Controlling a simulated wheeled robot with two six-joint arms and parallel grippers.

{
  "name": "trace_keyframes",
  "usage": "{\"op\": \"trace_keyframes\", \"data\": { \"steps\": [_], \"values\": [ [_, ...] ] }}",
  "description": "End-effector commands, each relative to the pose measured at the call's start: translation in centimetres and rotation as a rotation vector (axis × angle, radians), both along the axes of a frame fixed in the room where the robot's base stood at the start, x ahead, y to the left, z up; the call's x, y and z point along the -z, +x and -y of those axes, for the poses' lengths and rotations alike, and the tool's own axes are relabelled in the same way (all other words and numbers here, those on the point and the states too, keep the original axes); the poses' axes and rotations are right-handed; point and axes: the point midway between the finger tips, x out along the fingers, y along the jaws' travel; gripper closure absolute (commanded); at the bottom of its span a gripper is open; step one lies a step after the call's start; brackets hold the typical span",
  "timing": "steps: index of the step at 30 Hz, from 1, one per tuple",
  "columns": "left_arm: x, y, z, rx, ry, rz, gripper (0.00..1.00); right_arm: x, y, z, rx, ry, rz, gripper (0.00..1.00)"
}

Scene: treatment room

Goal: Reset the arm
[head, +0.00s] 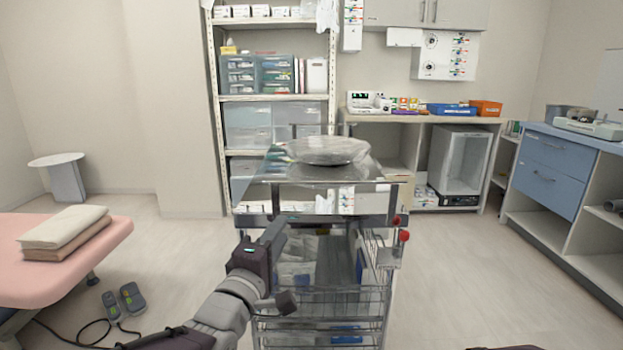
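My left arm comes in from the bottom left, and its gripper (281,268) is in front of the metal cart (255,193). Its two fingers are spread apart, one towards the top and one lower right, with nothing seen between them. The gripper overlaps the front of the cart in the picture; I cannot tell if it touches. My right gripper is not in view; only a dark sliver shows at the bottom right edge.
A round clear-covered dish (328,151) stands on the cart top. A pink bed (75,262) with folded towels (64,232) is at left, a pedal (132,298) on the floor beside it. Blue drawers (545,172) stand at right. The floor (465,270) right of the cart is clear.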

Motion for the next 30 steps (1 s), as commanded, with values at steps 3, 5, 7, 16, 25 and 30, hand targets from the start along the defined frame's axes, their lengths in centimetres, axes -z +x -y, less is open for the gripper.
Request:
{"op": "trace_keyframes", "data": {
  "steps": [3, 5, 7, 16, 25, 30],
  "values": [
    [3.0, 0.8, -1.9, -0.049, 0.031, -0.084, 0.7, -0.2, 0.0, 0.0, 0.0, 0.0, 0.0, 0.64],
    [4.9, 1.1, -2.9, -0.073, 0.064, -0.137, 0.7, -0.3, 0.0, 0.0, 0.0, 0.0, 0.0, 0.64],
    [7.4, 1.3, -4.2, -0.101, 0.12, -0.208, 0.7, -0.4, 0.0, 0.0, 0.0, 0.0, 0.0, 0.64],
    [23.1, -3.8, -10.1, -0.07, 0.61, -0.689, 0.7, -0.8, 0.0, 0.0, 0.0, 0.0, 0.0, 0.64],
    [33.1, -18.0, -11.5, 0.548, 1.198, -1.066, 0.7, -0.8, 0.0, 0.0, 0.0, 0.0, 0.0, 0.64],
    [30.5, -21.0, -11.4, 0.823, 1.37, -1.025, 0.7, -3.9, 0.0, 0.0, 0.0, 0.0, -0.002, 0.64]
  ]
}}
